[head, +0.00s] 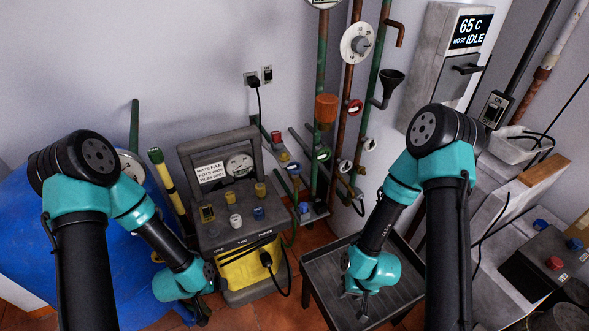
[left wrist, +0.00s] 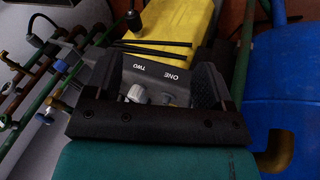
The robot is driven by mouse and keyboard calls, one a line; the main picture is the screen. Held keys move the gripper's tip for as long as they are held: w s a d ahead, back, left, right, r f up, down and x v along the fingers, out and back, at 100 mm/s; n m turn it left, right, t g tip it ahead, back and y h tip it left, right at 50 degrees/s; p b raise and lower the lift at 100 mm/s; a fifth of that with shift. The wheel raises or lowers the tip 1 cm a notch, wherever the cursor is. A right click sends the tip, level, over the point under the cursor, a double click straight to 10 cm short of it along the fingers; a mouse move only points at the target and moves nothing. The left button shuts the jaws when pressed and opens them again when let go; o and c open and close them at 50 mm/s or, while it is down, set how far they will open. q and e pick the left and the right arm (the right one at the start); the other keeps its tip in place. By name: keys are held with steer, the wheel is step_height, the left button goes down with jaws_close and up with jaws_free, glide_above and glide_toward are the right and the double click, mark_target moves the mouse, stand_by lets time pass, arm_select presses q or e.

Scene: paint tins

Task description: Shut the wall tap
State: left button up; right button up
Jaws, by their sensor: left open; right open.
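Several small round valve handles sit on the pipes at the wall: a red one (head: 355,106), a green one (head: 322,154) and a pale one (head: 345,166). I cannot tell which of them is the wall tap. My right gripper (head: 363,308) is open and empty, pointing down over the grey tray table, well below and in front of the valves. My left gripper (head: 203,312) is low in front of the grey machine, apart from the valves. In the left wrist view its open jaws (left wrist: 158,88) frame the machine's knob panel, with nothing between them.
The grey machine (head: 235,215) with knobs and a yellow tank stands at centre. A blue drum (head: 60,240) is at left. The tray table (head: 318,272) stands under my right gripper. A grey box reading "65 C IDLE" (head: 440,70) hangs at upper right.

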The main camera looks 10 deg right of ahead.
arm_select(q)
steer(key=shift+o, duration=1.2)
steer(key=w+d+r+m+t+h, duration=0.1)
steer(key=w+d+t, duration=0.1)
steer(key=w+d, duration=0.2)
steer(key=w+d+r+m+t, duration=0.2)
steer(key=w+d+t, duration=0.1)
steer(key=w, duration=0.7)
steer(key=shift+d+r+m+t+h, duration=0.3)
steer(key=shift+d+h, duration=0.1)
steer(key=shift+d, duration=0.25)
steer(key=m+t+h, duration=0.4)
steer(key=t+h, duration=0.1)
glide_toward(291, 173)
steer(key=v, duration=0.5)
steer(key=shift+w+f, duration=0.25)
steer(key=shift+w, duration=0.05)
steer(key=x, duration=1.7)
steer(key=shift+d+r, duration=0.1)
steer(key=shift+d, duration=0.1)
steer(key=c, duration=0.9)
